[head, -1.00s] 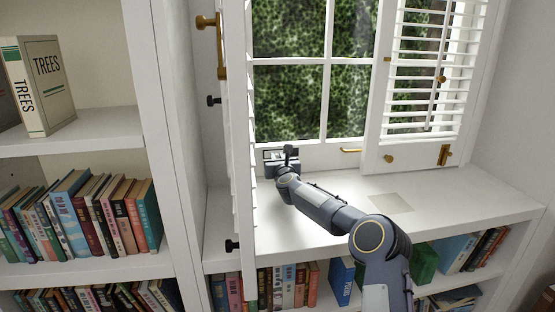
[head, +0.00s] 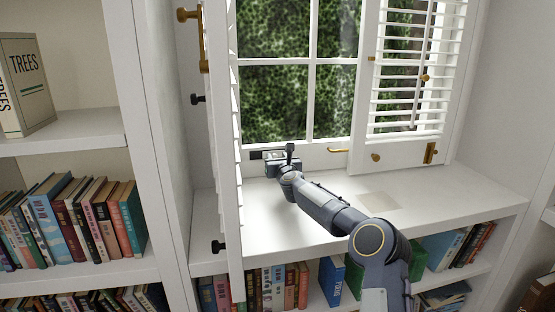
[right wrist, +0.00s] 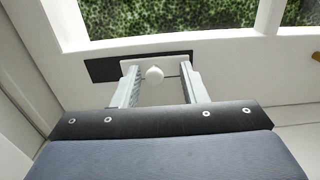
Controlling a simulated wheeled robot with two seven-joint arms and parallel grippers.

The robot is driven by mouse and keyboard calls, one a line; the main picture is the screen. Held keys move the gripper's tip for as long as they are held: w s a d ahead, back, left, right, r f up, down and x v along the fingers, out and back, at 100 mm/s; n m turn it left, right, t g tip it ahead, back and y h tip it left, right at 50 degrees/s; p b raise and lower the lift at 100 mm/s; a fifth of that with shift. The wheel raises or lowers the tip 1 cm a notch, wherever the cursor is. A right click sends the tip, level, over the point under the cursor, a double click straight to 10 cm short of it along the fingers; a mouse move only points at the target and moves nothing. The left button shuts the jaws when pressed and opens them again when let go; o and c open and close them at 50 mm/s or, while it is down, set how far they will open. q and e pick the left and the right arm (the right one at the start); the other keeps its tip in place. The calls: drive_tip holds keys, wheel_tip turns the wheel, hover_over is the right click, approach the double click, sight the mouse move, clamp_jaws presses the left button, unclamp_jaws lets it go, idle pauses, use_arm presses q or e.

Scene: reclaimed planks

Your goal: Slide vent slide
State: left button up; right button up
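The vent is a dark slot (right wrist: 103,69) in the white window sill rail, with a white slide plate and a round white knob (right wrist: 154,73) on it. In the right wrist view, bare dark slot shows mostly left of the plate. My right gripper (right wrist: 160,78) is open, with one finger on each side of the knob and visible gaps to it. In the head view my right gripper (head: 277,163) is at the vent (head: 258,154), below the window's left part, and partly hides it. My left gripper is not in view.
An open louvred shutter (head: 230,180) stands just left of my right gripper. A closed shutter (head: 412,90) with brass fittings is at the right. A brass handle (head: 338,151) is right of the vent. The white ledge (head: 290,225) is clear; bookshelves (head: 65,270) stand left.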

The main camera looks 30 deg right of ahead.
drive_tip(key=shift+s, duration=0.1)
drive_tip(key=shift+s, duration=0.2)
drive_tip(key=b+v, duration=0.2)
drive_tip(key=v, duration=0.3)
drive_tip(key=shift+s+a, duration=0.1)
drive_tip(key=shift+s, duration=0.3)
drive_tip(key=shift+s+a, duration=0.2)
drive_tip(key=shift+s, duration=0.5)
